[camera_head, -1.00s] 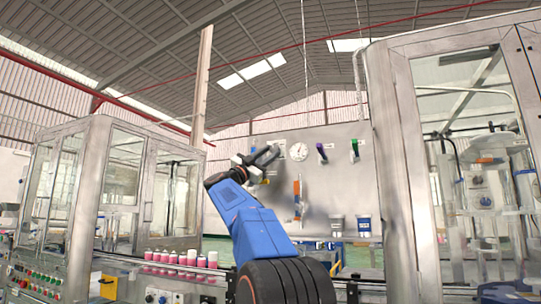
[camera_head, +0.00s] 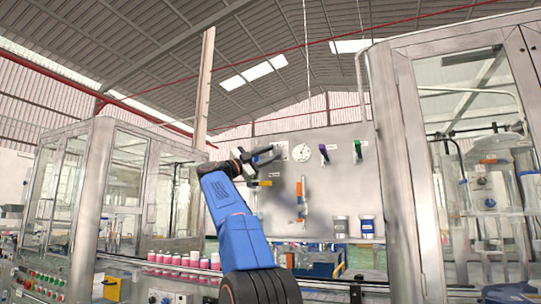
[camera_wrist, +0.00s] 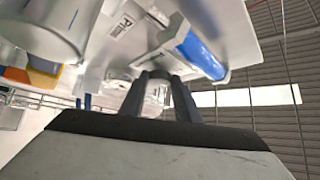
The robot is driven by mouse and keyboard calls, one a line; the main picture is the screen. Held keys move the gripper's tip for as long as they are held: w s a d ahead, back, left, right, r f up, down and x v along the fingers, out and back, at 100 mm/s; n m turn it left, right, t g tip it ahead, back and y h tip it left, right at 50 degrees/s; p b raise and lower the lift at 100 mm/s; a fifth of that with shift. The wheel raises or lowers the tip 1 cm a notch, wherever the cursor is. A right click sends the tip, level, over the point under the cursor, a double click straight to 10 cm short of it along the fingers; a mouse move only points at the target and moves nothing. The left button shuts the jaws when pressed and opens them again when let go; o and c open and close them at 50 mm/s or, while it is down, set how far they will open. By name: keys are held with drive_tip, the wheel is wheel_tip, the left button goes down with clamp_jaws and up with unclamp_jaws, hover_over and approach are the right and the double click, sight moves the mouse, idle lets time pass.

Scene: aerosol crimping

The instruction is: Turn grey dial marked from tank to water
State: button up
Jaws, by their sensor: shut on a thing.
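My gripper (camera_head: 262,158) is at the left part of the grey wall panel (camera_head: 340,190), left of the round gauge. In the wrist view my gripper (camera_wrist: 167,97) has its two dark fingers closed on either side of a small pale grey piece, the grey dial (camera_wrist: 157,92). Only a bit of the dial shows between the fingers. Its markings and pointer cannot be read here. In the head view my gripper hides the dial.
A blue handle (camera_wrist: 202,55) on a pale fitting is close by the fingers. A label plate (camera_wrist: 122,24) is near it. The gauge (camera_head: 304,152), purple handle (camera_head: 323,152) and green handle (camera_head: 357,149) are to the right. Glass-walled machines flank the panel.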

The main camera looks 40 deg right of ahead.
drive_tip(key=o, duration=1)
drive_tip(key=shift+o, duration=0.2)
drive_tip(key=v, duration=1.7)
drive_tip(key=shift+a, duration=0.15)
drive_tip(key=shift+w+f, duration=0.1)
drive_tip(key=shift+f, duration=0.05)
